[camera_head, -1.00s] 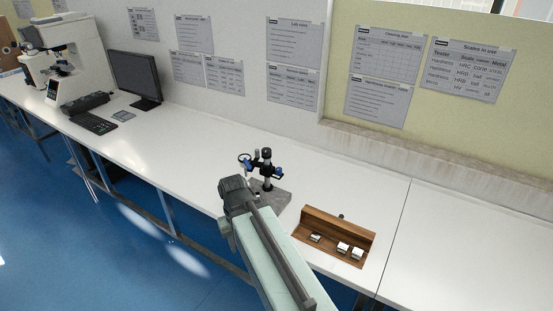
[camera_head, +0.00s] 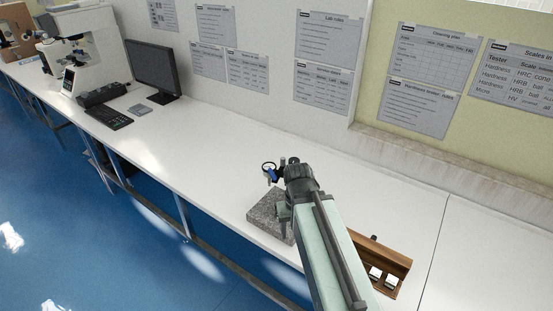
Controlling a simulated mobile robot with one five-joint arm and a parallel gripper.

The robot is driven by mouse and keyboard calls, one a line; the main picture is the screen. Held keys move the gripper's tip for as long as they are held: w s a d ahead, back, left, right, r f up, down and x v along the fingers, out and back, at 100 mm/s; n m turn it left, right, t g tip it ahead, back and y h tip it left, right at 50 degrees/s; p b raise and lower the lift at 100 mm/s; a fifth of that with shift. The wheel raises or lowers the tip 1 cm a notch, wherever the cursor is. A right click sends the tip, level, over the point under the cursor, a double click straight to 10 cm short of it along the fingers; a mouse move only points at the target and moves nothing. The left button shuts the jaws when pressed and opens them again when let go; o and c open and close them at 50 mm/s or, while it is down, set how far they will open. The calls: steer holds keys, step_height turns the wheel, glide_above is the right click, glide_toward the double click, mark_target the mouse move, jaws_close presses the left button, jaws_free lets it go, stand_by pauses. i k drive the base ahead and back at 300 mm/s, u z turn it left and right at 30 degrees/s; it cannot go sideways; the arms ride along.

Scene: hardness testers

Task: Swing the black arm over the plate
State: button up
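A small stand with a grey stone plate (camera_head: 266,210) sits on the white bench, near its front edge. Its black arm (camera_head: 279,171) shows only in part, above the plate's back edge, with a blue-and-black ring-shaped part (camera_head: 269,170) at its left end. The post and the right side of the stand are hidden behind my arm. The end of my arm (camera_head: 301,180) is in front of the stand, overlapping it in the picture. Whether it touches the stand cannot be told. My gripper's fingers are not clearly visible.
A wooden rack (camera_head: 384,262) with small metal blocks stands to the right, partly behind my arm. A monitor (camera_head: 153,68), a keyboard (camera_head: 109,116) and a white tester (camera_head: 85,62) are at the far left. The bench between monitor and stand is clear.

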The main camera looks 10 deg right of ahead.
mark_target(279, 173)
steer(key=i, duration=0.15)
steer(key=u, duration=0.1)
steer(key=k, duration=0.8)
steer(key=u, duration=0.4)
steer(key=k, duration=1.05)
steer(key=u, duration=0.15)
steer(key=i, duration=1.95)
steer(key=u, duration=0.85)
